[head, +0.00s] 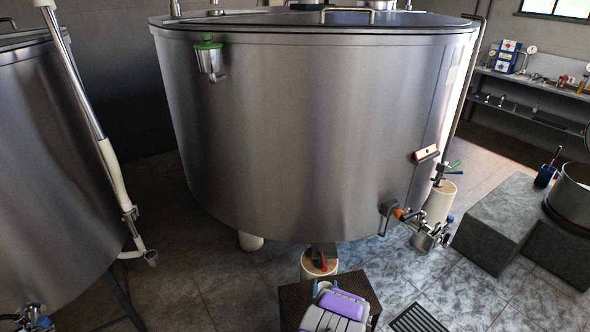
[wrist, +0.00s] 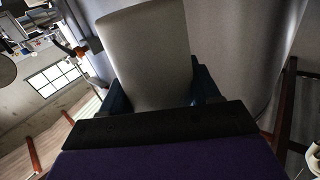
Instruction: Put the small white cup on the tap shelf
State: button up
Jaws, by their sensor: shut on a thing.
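My gripper (head: 326,287) is low in the middle of the head view, in front of the big steel tank. In the wrist view my gripper (wrist: 160,92) is shut on the small white cup (wrist: 148,45), with one blue finger on each side of it. The cup looks plain off-white and fills the upper middle of the wrist view. It is mostly hidden in the head view. I cannot tell which surface is the tap shelf.
The large tank (head: 310,130) fills the middle. A tap with an orange part (head: 399,213) sticks out at its lower right. A grey stone step (head: 490,225) and a pot (head: 572,190) stand at right. Wall shelves (head: 535,85) are at the far right. Tiled floor (head: 205,270) is open at left.

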jog(key=w+r, duration=0.5)
jog(key=r, duration=0.6)
jog(key=w+r, duration=0.4)
jog(key=r, duration=0.7)
jog(key=d+r, duration=0.1)
jog(key=r, duration=1)
jog(key=s+d+r+y, duration=0.1)
jog(key=d+r, duration=0.1)
jog(key=r, duration=0.9)
jog(key=shift+d+r+n, duration=0.2)
jog(key=shift+d+n, duration=0.1)
jog(key=shift+n, duration=0.1)
